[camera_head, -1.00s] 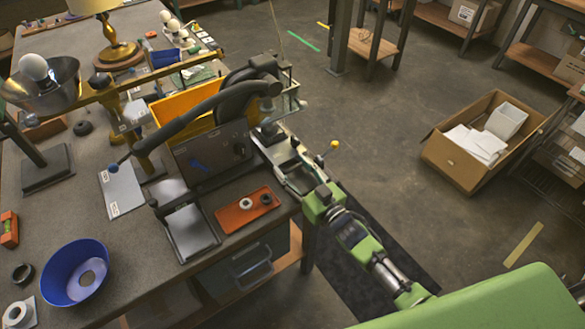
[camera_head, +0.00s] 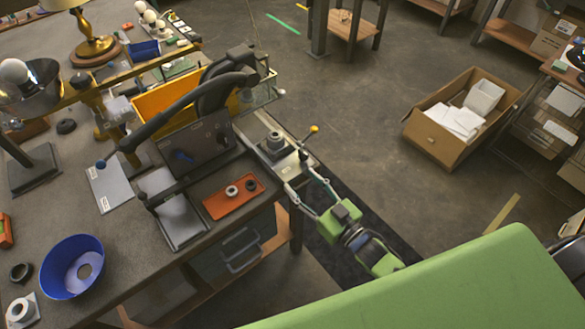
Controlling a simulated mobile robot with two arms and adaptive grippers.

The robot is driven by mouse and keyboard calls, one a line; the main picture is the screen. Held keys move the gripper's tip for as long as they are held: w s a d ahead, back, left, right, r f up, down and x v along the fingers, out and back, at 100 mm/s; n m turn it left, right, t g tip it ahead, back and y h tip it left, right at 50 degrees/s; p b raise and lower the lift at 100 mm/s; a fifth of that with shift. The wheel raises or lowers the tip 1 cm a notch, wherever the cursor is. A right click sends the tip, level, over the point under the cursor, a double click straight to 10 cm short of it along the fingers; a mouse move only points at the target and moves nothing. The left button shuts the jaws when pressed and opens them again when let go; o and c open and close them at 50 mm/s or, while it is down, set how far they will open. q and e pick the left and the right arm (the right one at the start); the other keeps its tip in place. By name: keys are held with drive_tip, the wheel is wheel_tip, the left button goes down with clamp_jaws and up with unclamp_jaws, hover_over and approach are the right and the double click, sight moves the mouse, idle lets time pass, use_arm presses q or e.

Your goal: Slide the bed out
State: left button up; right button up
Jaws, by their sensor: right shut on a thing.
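The bed (camera_head: 284,162) is a pale metal slide with a small label, sticking out from the right end of the dark press (camera_head: 201,146) at the bench edge. A dark round metal piece (camera_head: 273,141) sits on it. My right gripper (camera_head: 299,178) reaches in from the lower right, its fingers shut at the outer end of the bed. The exact contact is small and hard to make out. A lever with a yellow ball knob (camera_head: 314,128) rises beside the bed. My left gripper is not in view.
An orange tray (camera_head: 216,205) with small round parts, a yellow bin (camera_head: 160,102) and a blue bowl (camera_head: 54,284) stand on the bench. An open carton (camera_head: 432,138) lies on the floor at right.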

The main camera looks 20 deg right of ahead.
drive_tip(key=v, duration=0.3)
drive_tip(key=shift+s+a+f, duration=0.1)
drive_tip(key=shift+a, duration=0.05)
drive_tip(key=o, duration=1.3)
drive_tip(key=shift+f, duration=0.1)
drive_tip(key=shift+o, duration=0.2)
drive_tip(key=shift+s+r, duration=0.2)
